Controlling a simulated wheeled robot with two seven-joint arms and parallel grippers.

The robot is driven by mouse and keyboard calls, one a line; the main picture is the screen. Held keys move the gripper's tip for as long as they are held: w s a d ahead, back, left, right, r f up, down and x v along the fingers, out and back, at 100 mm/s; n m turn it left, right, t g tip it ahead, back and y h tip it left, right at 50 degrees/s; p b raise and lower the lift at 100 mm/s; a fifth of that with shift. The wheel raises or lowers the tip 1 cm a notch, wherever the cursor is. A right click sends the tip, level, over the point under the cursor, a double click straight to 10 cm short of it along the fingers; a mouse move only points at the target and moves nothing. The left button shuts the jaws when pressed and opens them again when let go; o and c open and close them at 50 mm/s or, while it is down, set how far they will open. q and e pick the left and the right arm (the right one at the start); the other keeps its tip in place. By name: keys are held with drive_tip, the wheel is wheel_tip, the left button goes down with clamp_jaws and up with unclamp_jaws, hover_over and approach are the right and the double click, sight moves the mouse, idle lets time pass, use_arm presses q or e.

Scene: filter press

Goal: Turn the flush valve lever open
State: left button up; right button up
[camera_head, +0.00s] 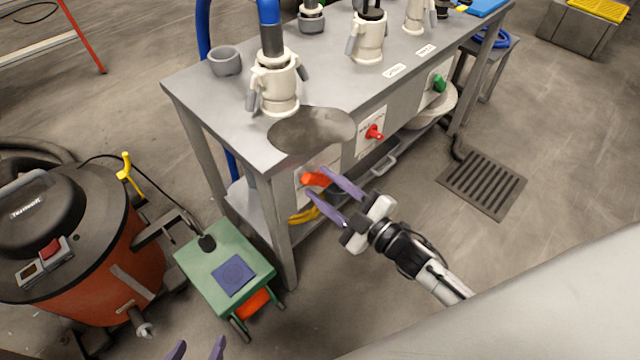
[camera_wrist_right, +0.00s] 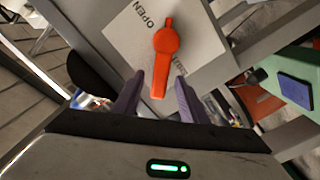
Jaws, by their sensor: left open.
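An orange lever (camera_head: 317,179) sits on a white plate at the near end of the grey bench. My right gripper (camera_head: 335,202) is open at the lever. My left gripper (camera_head: 197,349) is open and empty at the bottom edge of the head view, mostly cut off.
A red handle (camera_head: 374,132) and a green handle (camera_head: 439,84) are on plates further along the bench front. A green cart (camera_head: 215,262) stands left of the bench leg, beside an orange vacuum drum (camera_head: 110,245). The floor around the drain grate (camera_head: 483,183) is clear.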

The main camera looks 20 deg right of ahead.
drive_tip(key=shift+w+a, duration=0.3)
drive_tip(key=shift+w, duration=0.35)
clamp_jaws()
